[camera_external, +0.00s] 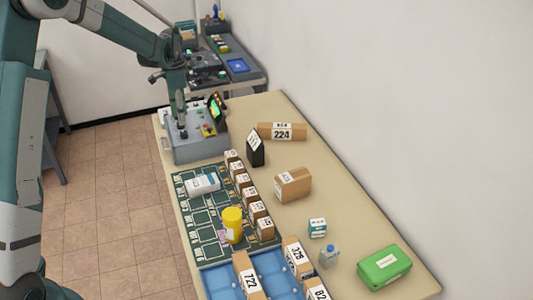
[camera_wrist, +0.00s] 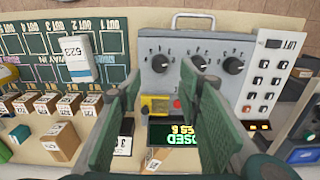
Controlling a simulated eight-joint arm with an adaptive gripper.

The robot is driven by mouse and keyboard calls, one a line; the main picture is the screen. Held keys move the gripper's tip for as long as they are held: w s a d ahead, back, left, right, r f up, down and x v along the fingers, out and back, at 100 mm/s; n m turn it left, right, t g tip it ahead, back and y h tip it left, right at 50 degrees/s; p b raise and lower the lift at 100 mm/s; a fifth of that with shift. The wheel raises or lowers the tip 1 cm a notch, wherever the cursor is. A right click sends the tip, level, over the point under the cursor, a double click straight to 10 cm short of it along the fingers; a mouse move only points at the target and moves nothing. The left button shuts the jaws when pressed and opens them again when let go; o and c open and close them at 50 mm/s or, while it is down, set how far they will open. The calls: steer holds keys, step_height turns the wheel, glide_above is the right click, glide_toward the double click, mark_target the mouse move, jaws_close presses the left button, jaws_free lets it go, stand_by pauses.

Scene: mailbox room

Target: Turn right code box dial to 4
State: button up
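The grey code box (camera_external: 200,150) stands at the far left end of the table; its panel (camera_wrist: 180,85) fills the middle of the wrist view. Three black dials sit in a row on it: one at left (camera_wrist: 160,63), one in the middle (camera_wrist: 200,62) and one at right (camera_wrist: 233,65). Their number marks are too small to read. My gripper (camera_wrist: 161,70) is open, its fingertips on either side of the left dial in this view; contact cannot be told. In the external view my gripper (camera_external: 182,130) points down at the box.
A metal handle (camera_wrist: 193,20) rises at the panel's edge. A sorting mat (camera_external: 205,225) with boxes and a yellow canister (camera_external: 232,225) lies close by.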

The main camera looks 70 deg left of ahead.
mark_target(183, 132)
steer(key=shift+f, duration=3.9)
steer(key=shift+c, duration=0.5)
steer(key=c, duration=0.8)
